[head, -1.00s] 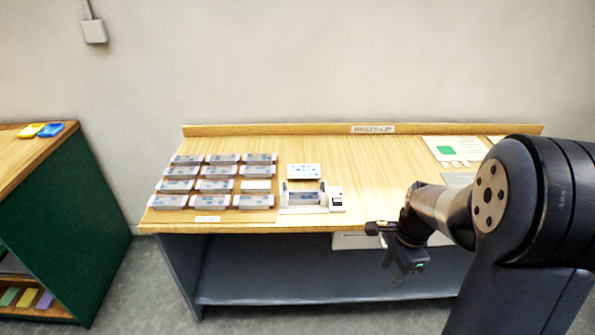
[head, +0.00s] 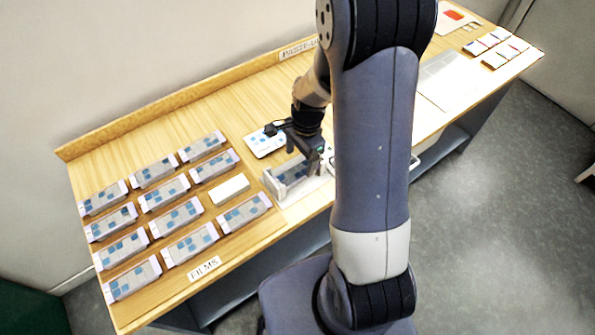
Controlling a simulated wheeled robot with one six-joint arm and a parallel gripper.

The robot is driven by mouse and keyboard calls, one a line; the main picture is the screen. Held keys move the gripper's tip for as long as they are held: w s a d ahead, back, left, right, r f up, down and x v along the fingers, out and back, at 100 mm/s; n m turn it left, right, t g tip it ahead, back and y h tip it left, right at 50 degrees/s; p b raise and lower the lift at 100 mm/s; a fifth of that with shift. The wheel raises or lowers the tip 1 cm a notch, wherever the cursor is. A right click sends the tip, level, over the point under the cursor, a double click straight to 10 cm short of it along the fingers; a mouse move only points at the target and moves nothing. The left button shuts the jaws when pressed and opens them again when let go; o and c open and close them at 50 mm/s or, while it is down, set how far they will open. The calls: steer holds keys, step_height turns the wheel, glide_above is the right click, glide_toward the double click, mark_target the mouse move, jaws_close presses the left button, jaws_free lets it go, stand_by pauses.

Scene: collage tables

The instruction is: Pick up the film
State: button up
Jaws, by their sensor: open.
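Several films in pale holders stand in rows on the left of the table, such as one film (head: 246,213) at the near right of the group; they are grey with blue patches. A plain white block (head: 229,189) sits in one place of the rows, with no film visible on it. A clear-walled device (head: 285,181) stands right of the rows, with a grey-blue film-like strip inside. My gripper (head: 314,168) is open and points down over the right end of this device. Whether its fingers straddle the strip or touch it I cannot tell; my arm hides part.
A white card with blue dots (head: 264,142) lies behind the device. A "FILMS" label (head: 204,268) is at the front edge. A raised ledge (head: 150,119) runs along the back. White sheets and small cards (head: 495,48) lie far right.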

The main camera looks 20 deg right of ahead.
mark_target(296, 172)
steer(key=shift+w+a+f+p, duration=0.1)
steer(key=shift+a+f+p, duration=0.15)
steer(key=shift+f, duration=0.8)
steer(key=shift+w+a+f+p, duration=0.1)
steer(key=shift+a+f, duration=0.1)
steer(key=shift+f, duration=0.85)
steer(key=c, duration=1)
